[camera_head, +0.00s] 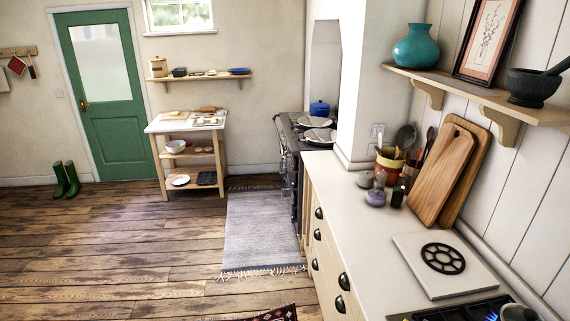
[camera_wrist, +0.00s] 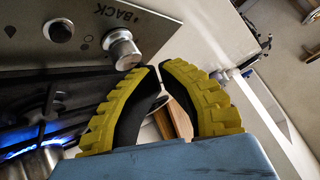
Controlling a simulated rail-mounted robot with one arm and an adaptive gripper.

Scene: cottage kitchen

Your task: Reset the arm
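My gripper (camera_wrist: 158,68) shows in the wrist view, with two curved black fingers edged in ridged yellow. The fingertips come together at the top, and the fingers spread apart below them. A blue-grey part of my own arm fills the bottom of that view. The fingertips appear just in front of a metal control panel (camera_wrist: 85,35) with knobs. My gripper and arm do not show in the head view.
A lit hob (camera_head: 455,313) with a blue flame is at the bottom right; its flame also shows in the wrist view (camera_wrist: 25,145). A white board with a black trivet (camera_head: 443,258), cutting boards (camera_head: 442,172) and utensils stand on the counter (camera_head: 345,220). A shelf (camera_head: 480,95) overhangs it.

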